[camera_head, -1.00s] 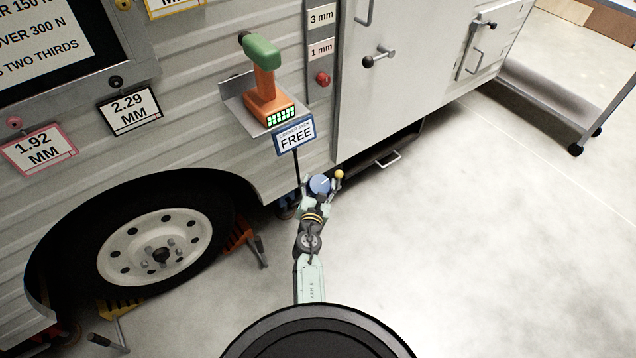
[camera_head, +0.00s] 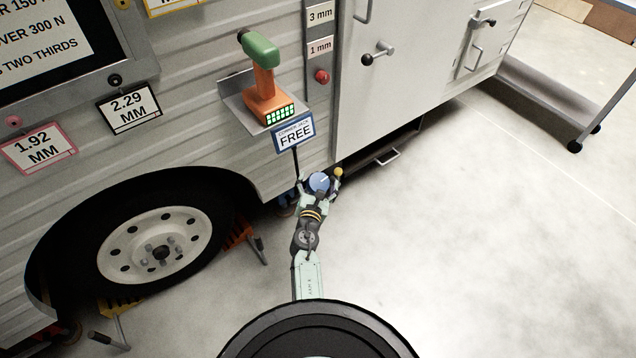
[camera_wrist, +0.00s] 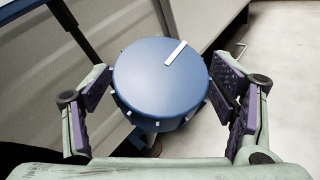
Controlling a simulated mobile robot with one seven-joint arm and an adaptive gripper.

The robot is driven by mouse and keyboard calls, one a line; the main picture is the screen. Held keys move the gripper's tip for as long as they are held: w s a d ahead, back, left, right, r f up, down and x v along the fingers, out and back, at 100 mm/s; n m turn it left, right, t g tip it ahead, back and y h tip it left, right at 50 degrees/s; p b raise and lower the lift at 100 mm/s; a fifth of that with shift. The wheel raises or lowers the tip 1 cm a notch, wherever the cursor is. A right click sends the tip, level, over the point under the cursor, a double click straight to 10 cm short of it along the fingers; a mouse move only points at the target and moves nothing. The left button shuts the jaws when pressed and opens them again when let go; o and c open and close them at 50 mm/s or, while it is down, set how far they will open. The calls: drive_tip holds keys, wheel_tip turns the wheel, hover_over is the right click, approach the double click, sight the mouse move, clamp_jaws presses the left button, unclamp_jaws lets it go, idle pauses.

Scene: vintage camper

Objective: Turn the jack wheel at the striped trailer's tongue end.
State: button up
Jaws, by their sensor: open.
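The jack wheel is a blue round knob (camera_wrist: 160,85) with a white line on its top face and small white marks round its side. It fills the middle of the wrist view, its line pointing to the upper right. In the head view the blue wheel (camera_head: 318,182) is low beside the trailer wall (camera_head: 60,215). My gripper (camera_wrist: 163,98) is open, one finger on each side of the wheel. A gap shows at the right finger; the left finger pad is very close, and I cannot tell whether it touches. The wheel's underside is mostly hidden.
A sign reading FREE (camera_head: 294,133) stands on a thin post (camera_head: 297,163) just beside the wheel. A yellow ball-topped lever (camera_head: 338,172) is close on the right. The floor on the right (camera_head: 470,240) is clear.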

drive_tip(key=v, duration=0.7)
drive_tip(key=shift+s, duration=0.25)
idle(0.5)
